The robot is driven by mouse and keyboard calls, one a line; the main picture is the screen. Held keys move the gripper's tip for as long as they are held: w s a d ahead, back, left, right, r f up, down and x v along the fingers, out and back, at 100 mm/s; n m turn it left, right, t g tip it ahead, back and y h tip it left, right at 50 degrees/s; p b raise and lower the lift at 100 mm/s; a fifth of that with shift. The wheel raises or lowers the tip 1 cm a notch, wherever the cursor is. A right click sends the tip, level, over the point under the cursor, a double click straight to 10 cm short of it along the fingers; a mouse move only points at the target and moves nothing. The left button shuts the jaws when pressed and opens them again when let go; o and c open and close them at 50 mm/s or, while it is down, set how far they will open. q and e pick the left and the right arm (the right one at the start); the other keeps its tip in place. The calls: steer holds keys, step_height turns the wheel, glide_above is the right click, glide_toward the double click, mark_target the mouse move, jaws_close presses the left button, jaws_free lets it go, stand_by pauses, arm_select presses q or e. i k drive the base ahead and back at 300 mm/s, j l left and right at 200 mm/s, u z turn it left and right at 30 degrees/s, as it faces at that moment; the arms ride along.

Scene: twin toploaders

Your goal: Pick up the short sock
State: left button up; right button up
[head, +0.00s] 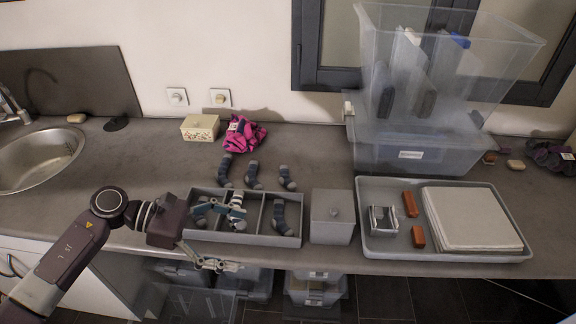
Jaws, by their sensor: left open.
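Several striped socks lie on the counter behind the divided grey tray (270,240): a longer dark one (225,171) at left, a middle one (253,176), and a shorter-looking one (287,179) at right. More socks are in the tray: a white-and-dark striped one (238,205) in the middle compartment and a dark one (279,216) in the right one. Another in the left compartment is partly hidden. My left gripper (241,240) is open at the tray's front left, one finger over the tray and one in front of it. My right gripper is not in view.
A lidded grey box (332,217) stands right of the sock tray. A larger tray (446,256) holds a white slab and brown blocks. Clear bins (418,150) stand behind it. A pink cloth (243,135) and a small box (200,127) are at the back.

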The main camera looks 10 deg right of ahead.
mark_target(284, 179)
steer(key=i+l, duration=0.15)
steer(key=i, duration=0.35)
steer(key=i+l, duration=0.15)
steer(key=i, duration=0.4)
